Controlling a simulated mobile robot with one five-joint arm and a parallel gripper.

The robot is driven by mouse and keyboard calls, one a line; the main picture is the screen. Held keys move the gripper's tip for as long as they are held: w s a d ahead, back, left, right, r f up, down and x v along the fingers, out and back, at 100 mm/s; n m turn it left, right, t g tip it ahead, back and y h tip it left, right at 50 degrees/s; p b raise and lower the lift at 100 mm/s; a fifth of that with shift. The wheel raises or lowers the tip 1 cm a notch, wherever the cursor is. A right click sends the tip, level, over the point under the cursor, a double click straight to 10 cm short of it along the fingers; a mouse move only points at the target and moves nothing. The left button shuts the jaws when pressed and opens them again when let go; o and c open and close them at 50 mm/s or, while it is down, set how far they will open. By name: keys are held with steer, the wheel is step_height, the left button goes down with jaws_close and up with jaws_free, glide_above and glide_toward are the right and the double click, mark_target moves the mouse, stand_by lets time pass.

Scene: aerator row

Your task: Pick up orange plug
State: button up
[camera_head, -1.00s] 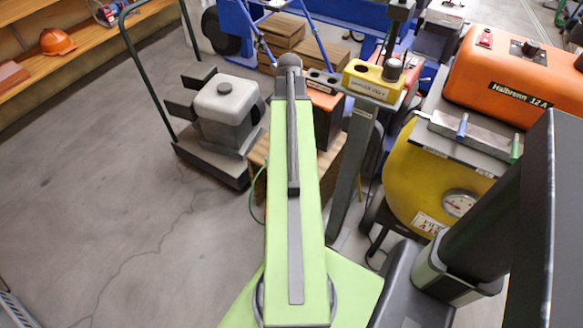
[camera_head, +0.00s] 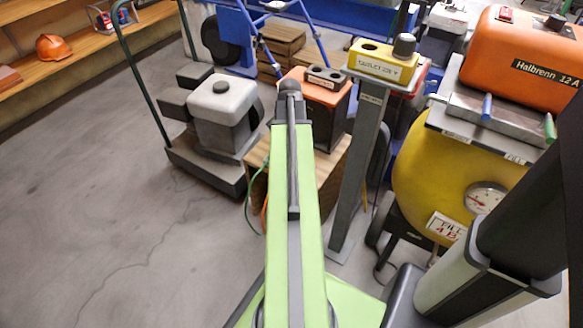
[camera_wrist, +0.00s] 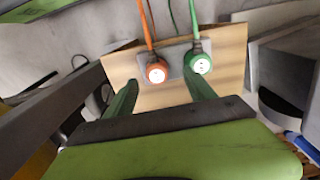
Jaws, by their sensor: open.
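The orange plug (camera_wrist: 156,71) shows in the wrist view with its pale round face toward the camera and its orange cord running up. It sits at a grey plate (camera_wrist: 176,60) on a light wooden panel (camera_wrist: 228,50). The green plug (camera_wrist: 198,63) is close beside it on the right. My gripper (camera_wrist: 161,80) is open, with two green fingers. In the wrist view the orange plug appears in the gap between the fingertips, and the right fingertip overlaps the area just below the green plug. The distance to the plugs is unclear. In the head view my arm hides the gripper and plugs.
A grey post with a yellow box (camera_head: 384,64) stands right of my arm. A yellow tank (camera_head: 430,185) and an orange machine (camera_head: 525,55) are further right. A trolley with a grey canister (camera_head: 222,105) is left. Open floor lies at the left.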

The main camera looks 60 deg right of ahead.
steer(key=f+b, duration=0.5)
steer(key=shift+s+f, duration=0.15)
steer(key=shift+s, duration=0.15)
steer(key=shift+r, duration=0.2)
steer(key=shift+c, duration=0.3)
jaws_close()
